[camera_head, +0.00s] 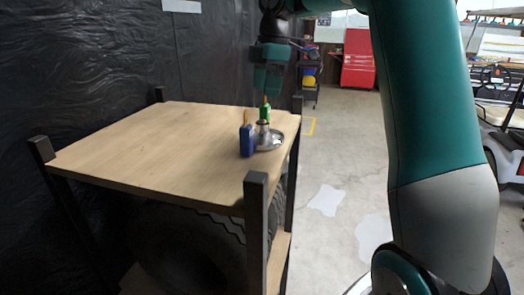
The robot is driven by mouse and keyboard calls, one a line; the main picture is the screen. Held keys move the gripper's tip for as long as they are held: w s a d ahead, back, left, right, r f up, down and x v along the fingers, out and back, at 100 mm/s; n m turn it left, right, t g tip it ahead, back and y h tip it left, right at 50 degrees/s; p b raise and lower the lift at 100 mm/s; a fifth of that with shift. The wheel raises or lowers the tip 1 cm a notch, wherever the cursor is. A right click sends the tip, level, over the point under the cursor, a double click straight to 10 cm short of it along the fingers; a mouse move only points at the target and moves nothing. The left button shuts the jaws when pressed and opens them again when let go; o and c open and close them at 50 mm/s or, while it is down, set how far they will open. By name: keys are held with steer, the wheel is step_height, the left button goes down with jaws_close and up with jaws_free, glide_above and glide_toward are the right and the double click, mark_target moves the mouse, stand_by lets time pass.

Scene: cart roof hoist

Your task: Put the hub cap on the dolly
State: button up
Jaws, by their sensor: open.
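A silver disc with a raised knob, which looks like the hub cap (271,143), lies on a wooden top near its right edge. The wooden top (150,140) has black corner posts; I cannot tell if it is the dolly, as no wheels show. My gripper (257,136) points down over the hub cap. Its fingers, one blue in front and one green behind, stand open on two sides of the knob. I cannot tell if they touch it.
A large tyre (180,248) sits under the wooden top. A dark plastic-covered wall (90,60) stands close on the left. Bare floor (325,160) lies to the right. A red cabinet (358,68) is far back, and a white vehicle (510,155) stands at the right edge.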

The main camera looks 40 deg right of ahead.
mark_target(263, 121)
steer(key=f, duration=0.3)
steer(key=f+b, duration=0.1)
steer(key=shift+w+a+f, duration=0.1)
steer(key=shift+a+f, duration=0.15)
steer(key=shift+a, duration=0.1)
steer(key=shift+f+p, duration=0.35)
steer(key=shift+f, duration=2.25)
steer(key=c, duration=1.1)
steer(key=shift+w+r, duration=0.1)
steer(key=shift+r, duration=0.05)
